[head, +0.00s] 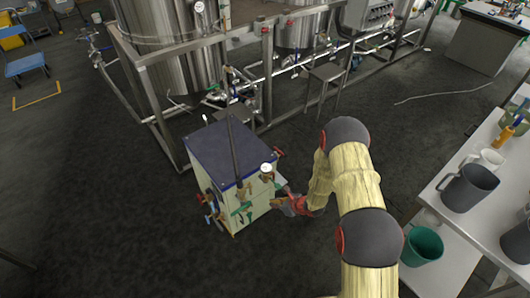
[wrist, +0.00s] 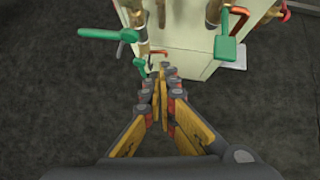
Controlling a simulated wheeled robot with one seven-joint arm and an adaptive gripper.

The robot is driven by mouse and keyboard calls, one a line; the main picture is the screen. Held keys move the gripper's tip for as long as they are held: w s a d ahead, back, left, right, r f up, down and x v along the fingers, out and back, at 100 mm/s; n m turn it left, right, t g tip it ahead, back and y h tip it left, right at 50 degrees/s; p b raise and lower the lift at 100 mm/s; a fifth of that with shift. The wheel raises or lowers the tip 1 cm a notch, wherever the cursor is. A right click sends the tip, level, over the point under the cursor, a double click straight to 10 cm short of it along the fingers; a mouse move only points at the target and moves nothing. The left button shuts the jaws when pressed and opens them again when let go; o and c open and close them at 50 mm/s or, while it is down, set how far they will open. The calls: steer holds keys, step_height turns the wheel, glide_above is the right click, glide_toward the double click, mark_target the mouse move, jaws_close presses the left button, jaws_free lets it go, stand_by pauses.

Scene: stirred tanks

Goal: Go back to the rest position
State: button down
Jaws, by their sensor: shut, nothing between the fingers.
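My gripper (wrist: 160,88) is shut and empty in the wrist view, its fingertips together. It points toward the cream cabinet, just short of its lower pipework. In the head view my gripper (head: 283,201) is beside the front right side of the cabinet, near its valves. The cabinet (head: 229,160) has a dark blue top and a cream body (wrist: 180,60). Green valve handles (wrist: 226,48) and (wrist: 108,35) stand out from brass pipes in the wrist view. Whether my fingertips touch anything on the cabinet cannot be told.
A steel frame with large tanks (head: 160,45) stands behind the cabinet. A white bench (head: 445,195) with grey jugs (head: 468,188) is on the right, with a green bucket (head: 422,246) at its lower level. Dark floor (head: 90,190) is clear on the left.

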steer(key=s+a+r+n+g+y, duration=0.2)
steer(key=s+a+n+g, duration=0.15)
steer(key=s, duration=0.45)
steer(key=s+a+r+n+g, duration=0.1)
steer(key=s+r+n+g, duration=0.1)
steer(key=s+r+n, duration=0.45)
steer(key=s+a+r+n+g, duration=0.1)
steer(key=s+r+n+g, duration=0.2)
steer(key=r, duration=0.7)
steer(key=s+d+r+n+t+h, duration=0.2)
steer(key=s+d+r+n, duration=0.2)
steer(key=r, duration=0.8)
steer(key=s+d+r+n+t+h, duration=0.3)
steer(key=s+d+r+n, duration=0.2)
steer(key=r, duration=0.7)
steer(key=s+d+r+n+t+h, duration=0.3)
steer(key=s+d+r, duration=0.3)
steer(key=r, duration=0.6)
steer(key=shift+s+d+n, duration=0.35)
steer(key=shift+d+n, duration=0.4)
steer(key=shift+n, duration=0.15)
